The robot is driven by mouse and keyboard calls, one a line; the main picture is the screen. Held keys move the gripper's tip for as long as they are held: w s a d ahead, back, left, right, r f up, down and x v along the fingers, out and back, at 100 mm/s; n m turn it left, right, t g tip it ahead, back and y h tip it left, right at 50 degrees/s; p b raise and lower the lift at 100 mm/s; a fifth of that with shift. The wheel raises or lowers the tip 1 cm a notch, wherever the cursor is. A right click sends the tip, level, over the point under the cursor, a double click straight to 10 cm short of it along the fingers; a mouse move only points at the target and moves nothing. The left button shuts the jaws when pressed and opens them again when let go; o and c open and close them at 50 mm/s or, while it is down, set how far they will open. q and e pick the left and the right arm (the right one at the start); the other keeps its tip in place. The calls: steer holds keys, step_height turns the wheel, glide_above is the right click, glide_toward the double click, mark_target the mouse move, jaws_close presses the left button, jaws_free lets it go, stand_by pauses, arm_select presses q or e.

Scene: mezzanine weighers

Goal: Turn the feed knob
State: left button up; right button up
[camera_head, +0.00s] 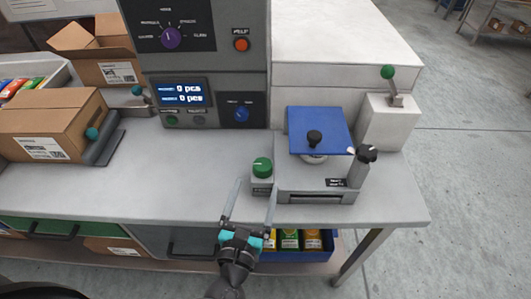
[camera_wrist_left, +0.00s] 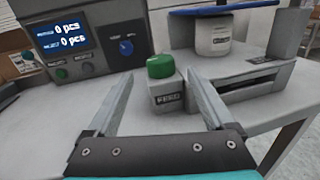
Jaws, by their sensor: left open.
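The feed knob (camera_head: 262,167) is a green round cap on a small grey block (camera_head: 262,186) on the bench top. In the left wrist view the green knob (camera_wrist_left: 160,67) tops the block (camera_wrist_left: 167,92), whose dark label reads FEED. My left gripper (camera_head: 251,187) is open, its two long grey fingers pointing towards the knob. In the left wrist view the left gripper (camera_wrist_left: 158,85) has a finger to each side of the block in the picture, with the knob between and beyond them. I see no contact. My right gripper is not in view.
A scale with a blue plate (camera_head: 312,128) stands right of the knob, with a black knob (camera_head: 366,154) beside it. A control panel (camera_head: 200,62) rises behind. Cardboard boxes (camera_head: 45,125) stand at left. The bench top (camera_head: 160,178) left of the knob is clear.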

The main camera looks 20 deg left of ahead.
mark_target(265, 158)
arm_select(q)
steer(key=w, duration=0.7)
steer(key=w+a, duration=0.1)
steer(key=w, duration=0.2)
steer(key=shift+w+p, duration=0.3)
steer(key=shift+w, duration=0.1)
steer(key=c, duration=1.4)
